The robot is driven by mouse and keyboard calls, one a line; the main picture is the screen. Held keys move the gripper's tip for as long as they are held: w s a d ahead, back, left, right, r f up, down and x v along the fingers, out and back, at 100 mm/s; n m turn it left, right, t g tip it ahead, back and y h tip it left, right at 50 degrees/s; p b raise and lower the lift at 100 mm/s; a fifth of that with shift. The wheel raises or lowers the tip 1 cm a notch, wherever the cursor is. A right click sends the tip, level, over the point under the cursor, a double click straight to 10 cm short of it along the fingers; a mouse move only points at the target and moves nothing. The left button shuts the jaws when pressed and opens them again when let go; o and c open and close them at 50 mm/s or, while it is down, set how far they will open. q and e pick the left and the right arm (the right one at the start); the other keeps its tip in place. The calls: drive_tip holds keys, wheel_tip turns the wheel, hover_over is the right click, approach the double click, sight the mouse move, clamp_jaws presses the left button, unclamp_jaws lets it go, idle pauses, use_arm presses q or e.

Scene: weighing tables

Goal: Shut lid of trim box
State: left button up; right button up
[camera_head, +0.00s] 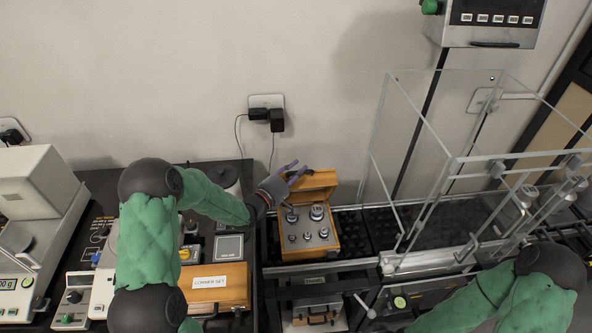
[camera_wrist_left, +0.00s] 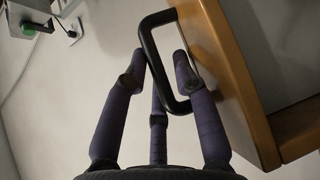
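An open wooden box (camera_head: 334,246), which I take for the trim box, stands right of centre with several metal weights (camera_head: 317,213) in its grey insert. Its lid (camera_head: 316,181) is raised at the back, towards the wall. My left gripper (camera_head: 291,172) is at the left edge of the lid. In the left wrist view its purple fingers (camera_wrist_left: 160,58) are apart, on either side of the lid's black handle (camera_wrist_left: 152,60); the lid's wooden edge (camera_wrist_left: 222,75) is just right of them. Contact with the handle is unclear. My right gripper is out of view.
A closed wooden box (camera_head: 232,290) with a white label lies in front, left of the open box. A clear-walled balance enclosure (camera_head: 425,190) stands to the right. A wall socket with black plugs (camera_head: 267,112) is behind. White instruments (camera_head: 35,225) fill the left.

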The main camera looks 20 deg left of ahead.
use_arm(q)
drive_tip(key=v, duration=1.2)
drive_tip(key=shift+a, duration=0.1)
